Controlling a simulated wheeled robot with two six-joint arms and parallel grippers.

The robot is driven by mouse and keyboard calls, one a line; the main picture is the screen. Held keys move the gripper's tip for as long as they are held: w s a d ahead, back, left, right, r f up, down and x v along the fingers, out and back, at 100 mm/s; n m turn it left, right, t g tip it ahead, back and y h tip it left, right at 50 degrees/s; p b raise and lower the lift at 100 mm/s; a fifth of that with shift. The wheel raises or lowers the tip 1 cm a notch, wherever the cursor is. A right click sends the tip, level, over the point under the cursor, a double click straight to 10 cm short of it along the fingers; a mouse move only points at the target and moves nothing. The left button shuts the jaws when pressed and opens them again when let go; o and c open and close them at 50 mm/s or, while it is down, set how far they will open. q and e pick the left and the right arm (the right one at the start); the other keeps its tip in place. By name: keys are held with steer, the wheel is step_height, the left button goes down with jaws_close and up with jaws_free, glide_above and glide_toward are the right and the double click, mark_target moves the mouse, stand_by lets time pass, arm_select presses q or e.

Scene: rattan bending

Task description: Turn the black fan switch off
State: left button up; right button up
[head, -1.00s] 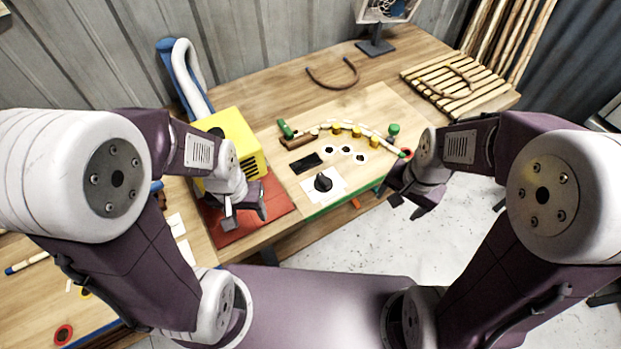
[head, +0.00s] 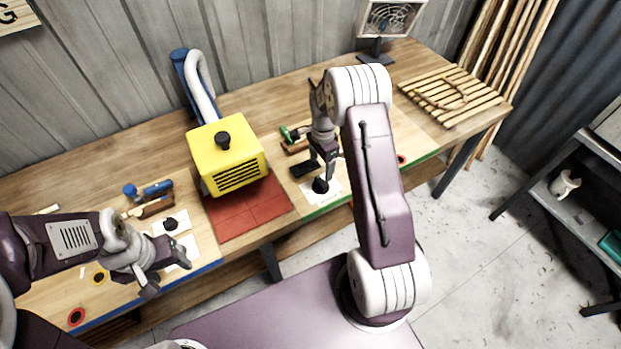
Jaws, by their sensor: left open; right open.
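A black knob (head: 320,186) stands on a white plate on the right workbench section. A flat black block (head: 304,168) lies just behind it, to the left. I cannot tell for sure which of these is the fan switch, or its on or off state. My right gripper (head: 323,170) is open, pointing down just above and behind the knob; contact is not clear. My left gripper (head: 168,277) is open and empty at the front edge of the left bench section. The fan (head: 390,18) stands at the back right; whether it spins is unclear.
A yellow machine (head: 226,155) with a black top knob stands on a red mat (head: 250,215). Another black knob (head: 170,224) sits on white paper at left. A slatted bamboo panel (head: 455,95) lies at right. My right arm hides part of the bench.

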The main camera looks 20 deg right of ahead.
mark_target(321, 182)
steer(key=shift+d+f, duration=0.25)
steer(key=shift+d, duration=0.05)
step_height(321, 182, down, 7)
steer(key=shift+a+f+p, duration=0.15)
steer(key=shift+f+p, duration=0.05)
steer(key=shift+p, duration=0.9)
steer(key=shift+f, duration=0.5)
steer(key=c, duration=1.4)
